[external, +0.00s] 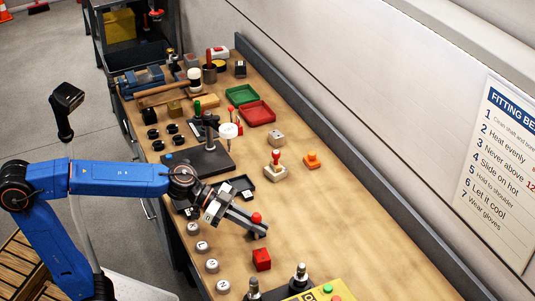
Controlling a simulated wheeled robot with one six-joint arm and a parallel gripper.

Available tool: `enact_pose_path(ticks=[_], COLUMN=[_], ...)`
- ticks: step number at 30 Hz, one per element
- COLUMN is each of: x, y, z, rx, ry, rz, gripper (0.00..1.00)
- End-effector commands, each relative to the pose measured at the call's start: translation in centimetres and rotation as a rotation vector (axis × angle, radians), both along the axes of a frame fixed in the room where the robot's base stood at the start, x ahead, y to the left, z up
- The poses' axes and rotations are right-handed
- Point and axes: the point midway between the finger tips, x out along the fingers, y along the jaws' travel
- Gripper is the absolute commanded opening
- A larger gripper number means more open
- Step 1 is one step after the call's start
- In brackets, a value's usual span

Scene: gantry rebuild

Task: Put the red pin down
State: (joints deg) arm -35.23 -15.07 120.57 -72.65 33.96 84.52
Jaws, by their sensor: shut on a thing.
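My gripper (257,231) reaches over the near part of the wooden bench. It is shut on the red pin (256,217), whose round red head shows just above the fingertips. The rest of the pin is hidden by the fingers. I cannot tell whether its lower end touches the bench (330,225).
A red block (262,260) sits close in front of the gripper. Several grey round weights (202,246) line the left edge. A red-knobbed block (275,170), an orange piece (312,160) and a dark stand base (198,160) lie beyond. Bench on the right is clear.

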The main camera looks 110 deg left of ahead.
Motion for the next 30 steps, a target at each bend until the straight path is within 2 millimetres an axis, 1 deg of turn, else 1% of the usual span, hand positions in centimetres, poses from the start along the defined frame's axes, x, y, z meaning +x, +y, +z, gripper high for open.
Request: enact_pose_path(ticks=[1, 3, 4, 15, 30], x=[-0.1, -0.8, -1.3, -6.9, -12.6], y=[0.0, 0.0, 0.1, 0.1, 0.1], z=[0.9, 1.7, 1.7, 1.7, 1.6], rx=[0.001, 0.002, 0.001, 0.001, -0.001], ry=[-0.003, -0.002, -0.001, -0.001, 0.000], rz=[0.001, 0.001, 0.003, 0.004, 0.004], gripper=[0.00, 0.00, 0.00, 0.00, 0.00])
